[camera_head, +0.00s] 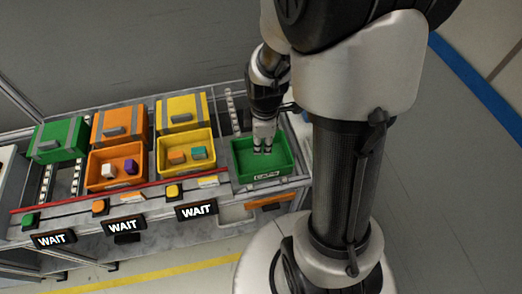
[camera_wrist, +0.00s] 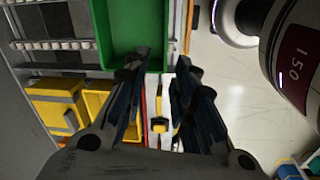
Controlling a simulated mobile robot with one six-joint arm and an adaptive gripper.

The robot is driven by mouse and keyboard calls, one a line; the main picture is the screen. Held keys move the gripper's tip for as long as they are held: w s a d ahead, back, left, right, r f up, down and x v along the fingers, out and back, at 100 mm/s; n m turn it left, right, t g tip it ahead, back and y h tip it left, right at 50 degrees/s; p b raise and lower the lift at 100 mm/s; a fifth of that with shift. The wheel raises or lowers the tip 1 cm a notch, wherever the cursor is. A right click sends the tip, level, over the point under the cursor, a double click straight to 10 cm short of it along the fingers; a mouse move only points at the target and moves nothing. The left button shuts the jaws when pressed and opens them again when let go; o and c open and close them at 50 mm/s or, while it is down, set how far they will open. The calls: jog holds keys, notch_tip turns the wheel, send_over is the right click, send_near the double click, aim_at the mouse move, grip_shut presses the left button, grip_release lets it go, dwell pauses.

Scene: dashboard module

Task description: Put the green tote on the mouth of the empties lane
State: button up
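An open, empty green tote (camera_head: 241,167) with a small front label stands at the right end of the rack. In the wrist view its green floor and wall (camera_wrist: 128,28) fill the top middle. My gripper (camera_head: 263,150) points down and overlaps the tote in the head view. In the wrist view my gripper (camera_wrist: 160,65) is open, its dark fingers apart near the tote's front edge. I cannot tell whether they touch it. A lidded green box (camera_head: 58,140) stands at the back of the far-left lane. No readable sign shows which lane is for empties.
An orange bin (camera_head: 99,181) and a yellow bin (camera_head: 170,164) hold small blocks, with lidded boxes behind. The far-left lane's front rollers (camera_head: 68,184) are bare. WAIT signs (camera_head: 197,210) and buttons line the front rail.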

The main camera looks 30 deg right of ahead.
jog(key=s+a+r+m+t, duration=0.1)
jog(key=s+a+r+m, duration=0.3)
jog(key=r, duration=0.6)
jog(key=s+a+r+m+t, duration=0.2)
jog(key=s+a+r+m, duration=0.2)
jog(key=s+r+m, duration=0.4)
notch_tip(320, 180, up, 2)
jog(key=shift+s+a+r+t, duration=0.1)
jog(key=shift+s+a+t, duration=0.25)
jog(key=shift+s, duration=0.5)
